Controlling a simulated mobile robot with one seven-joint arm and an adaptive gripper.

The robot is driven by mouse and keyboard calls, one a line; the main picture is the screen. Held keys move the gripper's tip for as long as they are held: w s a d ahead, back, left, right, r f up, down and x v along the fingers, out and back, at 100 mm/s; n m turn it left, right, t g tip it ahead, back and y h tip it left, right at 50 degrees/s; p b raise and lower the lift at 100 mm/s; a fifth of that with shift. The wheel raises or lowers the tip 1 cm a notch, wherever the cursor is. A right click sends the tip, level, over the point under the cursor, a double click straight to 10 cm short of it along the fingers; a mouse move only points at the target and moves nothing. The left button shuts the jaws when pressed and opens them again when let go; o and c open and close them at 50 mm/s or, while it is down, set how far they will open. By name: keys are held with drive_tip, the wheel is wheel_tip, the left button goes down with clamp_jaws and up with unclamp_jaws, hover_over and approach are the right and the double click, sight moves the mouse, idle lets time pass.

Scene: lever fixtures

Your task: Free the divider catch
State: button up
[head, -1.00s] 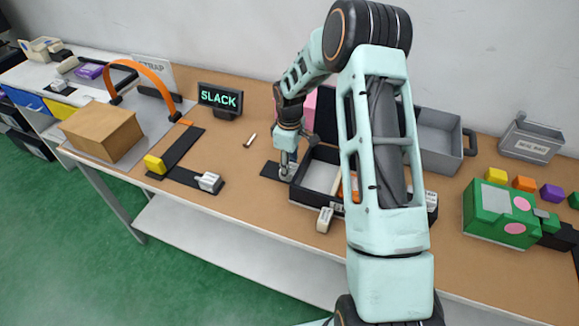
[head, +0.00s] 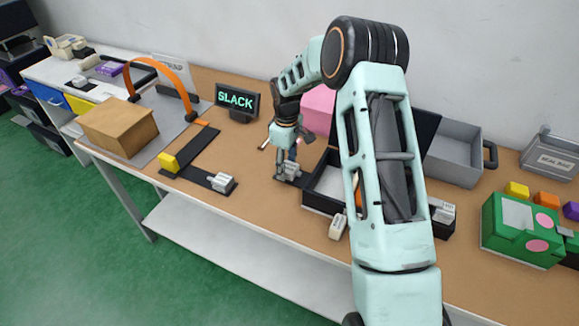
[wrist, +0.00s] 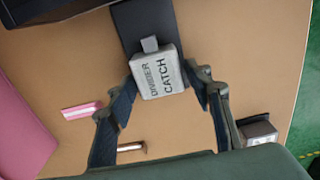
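The divider catch (wrist: 160,78) is a grey block lettered "DIVIDER CATCH" on a dark base plate (wrist: 137,27). In the head view the catch (head: 291,170) sits just left of the black tray (head: 320,206), partly hidden by my gripper. My gripper (wrist: 162,80) is open, its two dark fingers on either side of the catch. The fingertips are close to the block's sides; I cannot tell whether they touch. In the head view my gripper (head: 288,165) points down at the catch. My arm hides part of the tray.
A small pale block (head: 337,226) stands by the tray's front. A "SLACK" display (head: 237,102) stands behind, left. A dark track with a yellow block (head: 169,163) and a grey lever block (head: 222,182) lies left. The tabletop between is clear.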

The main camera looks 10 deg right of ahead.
sight(288, 166)
drive_tip(key=shift+o, duration=0.6)
drive_tip(key=shift+d, duration=0.15)
wheel_tip(288, 166, up, 12)
idle(0.3)
